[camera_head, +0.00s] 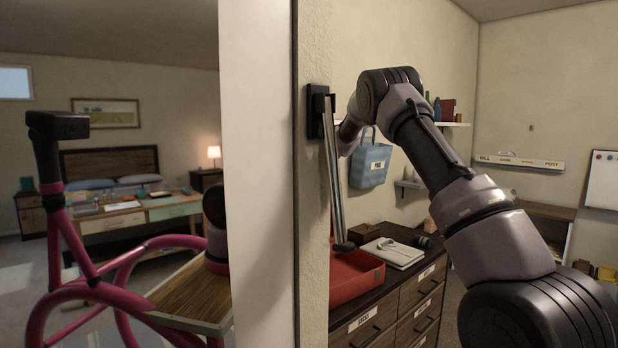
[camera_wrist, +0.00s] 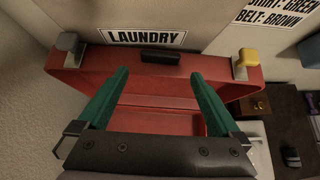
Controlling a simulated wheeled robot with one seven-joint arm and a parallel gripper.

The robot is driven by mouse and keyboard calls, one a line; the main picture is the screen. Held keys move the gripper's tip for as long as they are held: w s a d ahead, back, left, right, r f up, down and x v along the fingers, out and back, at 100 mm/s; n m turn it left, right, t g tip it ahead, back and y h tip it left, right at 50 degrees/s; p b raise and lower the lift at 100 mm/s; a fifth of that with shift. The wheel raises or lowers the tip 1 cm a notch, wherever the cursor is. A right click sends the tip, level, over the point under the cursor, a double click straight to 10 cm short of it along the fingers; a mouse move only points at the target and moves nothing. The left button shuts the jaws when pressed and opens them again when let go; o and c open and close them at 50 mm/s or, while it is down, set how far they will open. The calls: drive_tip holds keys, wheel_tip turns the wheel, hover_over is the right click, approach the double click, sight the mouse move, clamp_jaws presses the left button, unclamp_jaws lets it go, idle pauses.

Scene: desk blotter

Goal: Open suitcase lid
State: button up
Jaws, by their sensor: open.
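The red suitcase (camera_head: 365,290) lies on the dark dresser in the head view, partly cut off by the wall edge. In the wrist view the red suitcase (camera_wrist: 165,101) fills the middle, with a black handle (camera_wrist: 160,56) on its far edge. A grey latch (camera_wrist: 70,46) is at the left and a yellow latch (camera_wrist: 245,59) at the right. My gripper (camera_wrist: 158,72) is open, its two teal fingers spread over the suitcase near the handle, with nothing between them. Contact cannot be told. In the head view the wall edge hides my gripper.
The dresser (camera_head: 412,299) also bears a white notebook (camera_head: 396,252) and a small brown box (camera_head: 364,234). A blue bag (camera_head: 370,165) hangs behind my arm. A wall edge (camera_head: 312,240) stands close left of my arm. A LAUNDRY label (camera_wrist: 146,37) is beyond the handle.

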drive_tip(key=v, duration=0.9)
drive_tip(key=shift+s+d+r, duration=0.15)
drive_tip(key=shift+s+r, duration=0.05)
drive_tip(key=shift+s, duration=0.05)
drive_tip(key=s+d+r+n, duration=0.2)
drive_tip(key=s+r+n, duration=0.2)
drive_tip(key=s, duration=0.5)
drive_tip(key=s+d+r+n+g, duration=0.1)
drive_tip(key=s+r+n, duration=0.35)
drive_tip(key=s, duration=0.55)
drive_tip(key=s+d+r+n, duration=0.25)
drive_tip(key=s+n, duration=0.25)
drive_tip(key=s, duration=0.4)
drive_tip(key=s+d+f+n+h, duration=0.1)
drive_tip(key=s+n, duration=0.5)
drive_tip(key=s, duration=0.7)
drive_tip(key=s+d+f+n+g+h, duration=0.1)
drive_tip(key=s+f+n, duration=0.4)
drive_tip(key=s, duration=0.8)
drive_tip(key=shift+d+f+n+h, duration=0.25)
drive_tip(key=shift+d+n+h, duration=0.45)
drive_tip(key=shift+d, duration=0.2)
